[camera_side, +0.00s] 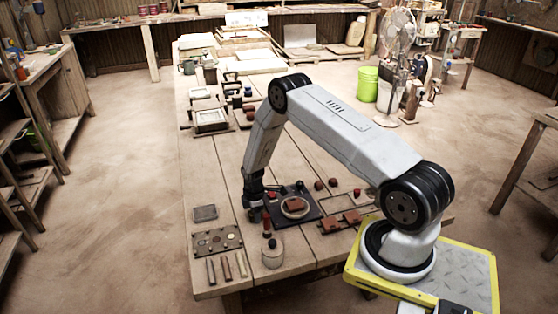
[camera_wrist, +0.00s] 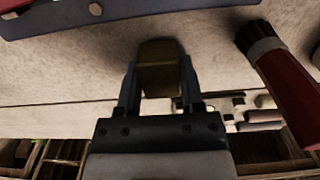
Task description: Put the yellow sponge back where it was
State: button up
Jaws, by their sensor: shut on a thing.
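The yellow sponge (camera_wrist: 160,68) shows dark and brownish in the wrist view, between the two fingers of my gripper (camera_wrist: 159,85). My gripper is shut on it. In the side view my gripper (camera_side: 255,213) points down over the near part of the bench, left of the dark press plate (camera_side: 312,214). The sponge cannot be made out in the side view, where the gripper hides it. From these frames I cannot tell whether the sponge touches the bench.
A red-handled tool (camera_wrist: 288,95) stands close to the right of my gripper in the wrist view. In the side view, a small grey tray (camera_side: 205,213), a board with round holes (camera_side: 217,241) and a pale round pot (camera_side: 272,252) are nearby. Bare bench (camera_side: 215,172) lies farther back.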

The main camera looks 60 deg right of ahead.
jog(key=o, duration=1.1)
jog(key=shift+r, duration=0.15)
jog(key=shift+r, duration=5.95)
